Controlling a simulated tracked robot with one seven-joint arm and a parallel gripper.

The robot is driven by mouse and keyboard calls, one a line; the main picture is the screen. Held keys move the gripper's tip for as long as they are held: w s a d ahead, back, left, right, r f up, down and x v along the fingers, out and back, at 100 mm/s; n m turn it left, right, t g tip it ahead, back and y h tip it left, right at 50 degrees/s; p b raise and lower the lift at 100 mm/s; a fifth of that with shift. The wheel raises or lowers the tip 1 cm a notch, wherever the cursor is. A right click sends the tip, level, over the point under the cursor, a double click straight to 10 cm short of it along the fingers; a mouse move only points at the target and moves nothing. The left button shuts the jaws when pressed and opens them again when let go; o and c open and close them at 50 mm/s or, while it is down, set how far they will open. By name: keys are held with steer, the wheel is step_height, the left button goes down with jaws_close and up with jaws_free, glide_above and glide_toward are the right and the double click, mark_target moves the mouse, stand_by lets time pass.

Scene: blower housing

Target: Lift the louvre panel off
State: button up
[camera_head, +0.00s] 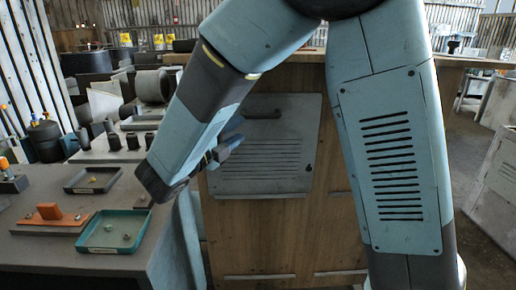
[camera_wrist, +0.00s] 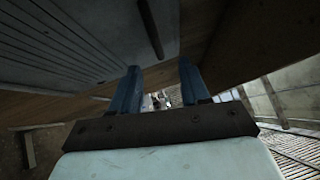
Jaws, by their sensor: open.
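The louvre panel (camera_head: 285,155) is a grey plate with rows of slots, upright on the front of a wooden housing (camera_head: 340,225). In the wrist view the panel (camera_wrist: 60,45) fills the upper left. Its dark bar handle (camera_head: 262,114) runs across the panel's upper part and shows in the wrist view (camera_wrist: 151,28) as a dark rod. My gripper (camera_head: 237,132) is in front of the panel's left side, below the handle. In the wrist view my gripper (camera_wrist: 158,68) has two blue fingers apart with nothing between them. The handle lies beyond the fingertips, apart from them.
A grey workbench (camera_head: 150,275) stands at the left. It carries a teal tray (camera_head: 88,248), a dark tray (camera_head: 75,187), an orange block (camera_head: 49,211) and several black knobs. My arm spans the view before the housing. Open floor (camera_head: 480,240) shows at the right.

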mark_target(263, 117)
steer(key=x, duration=0.5)
steer(key=shift+w+d, duration=0.2)
steer(key=shift+f+x, duration=0.15)
steer(key=shift+x, duration=1.15)
steer(key=shift+f+x, duration=0.1)
steer(key=shift+x, duration=1.25)
steer(key=shift+s+d, duration=0.1)
steer(key=shift+d, duration=0.05)
steer(key=shift+c, duration=0.4)
jaws_close()
